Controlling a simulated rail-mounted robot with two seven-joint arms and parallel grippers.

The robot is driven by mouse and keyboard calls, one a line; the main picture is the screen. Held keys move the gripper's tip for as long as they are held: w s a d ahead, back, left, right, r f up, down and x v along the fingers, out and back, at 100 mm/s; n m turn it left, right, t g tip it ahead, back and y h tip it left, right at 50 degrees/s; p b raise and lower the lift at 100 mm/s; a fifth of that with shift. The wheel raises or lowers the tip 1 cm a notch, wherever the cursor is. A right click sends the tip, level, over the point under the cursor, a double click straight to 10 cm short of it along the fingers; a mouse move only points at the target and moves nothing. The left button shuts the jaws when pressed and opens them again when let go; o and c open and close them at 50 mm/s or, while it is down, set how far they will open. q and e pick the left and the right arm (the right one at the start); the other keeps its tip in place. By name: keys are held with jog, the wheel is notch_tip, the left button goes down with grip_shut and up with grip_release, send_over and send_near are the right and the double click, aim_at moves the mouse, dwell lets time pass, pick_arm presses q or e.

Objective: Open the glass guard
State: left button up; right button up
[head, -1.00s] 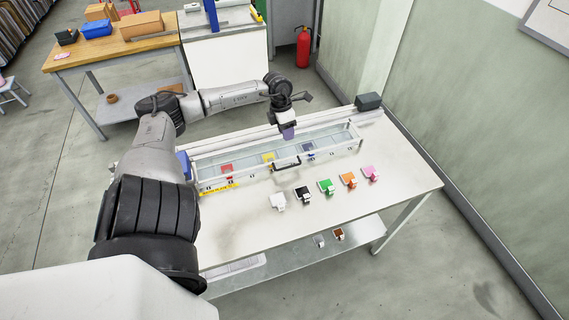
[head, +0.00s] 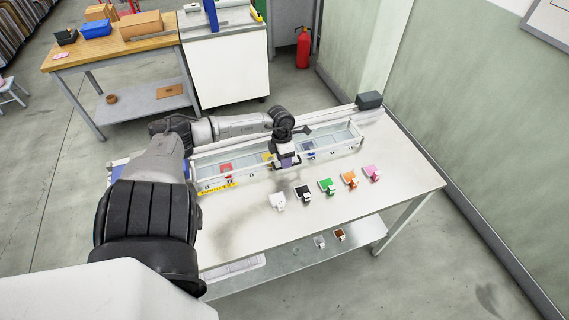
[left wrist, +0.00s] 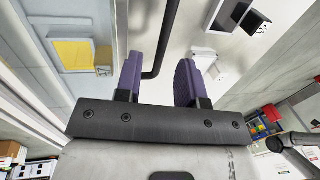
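The glass guard (head: 337,146) is a long clear box with a pale frame along the back of the white table. Its panels look closed. My left gripper (head: 287,161) is at the middle of its front and hides most of the guard's handle in the head view. In the left wrist view, the black handle (left wrist: 163,40) passes between the two purple fingers of my left gripper (left wrist: 158,82), nearer the left finger. The fingers are apart and open, with a visible gap to the right of the handle. My right gripper is not in view.
Red (head: 226,168), yellow and blue (head: 308,147) pieces show behind the glass. White (head: 277,200), black (head: 303,193), green (head: 326,186), orange (head: 349,179) and pink (head: 371,173) pieces stand in front of the guard. The table's front is clear.

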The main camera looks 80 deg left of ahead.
pick_arm(q)
jog(key=shift+x, duration=0.8)
jog(key=shift+c, duration=0.2)
grip_shut()
jog(key=shift+r, duration=0.1)
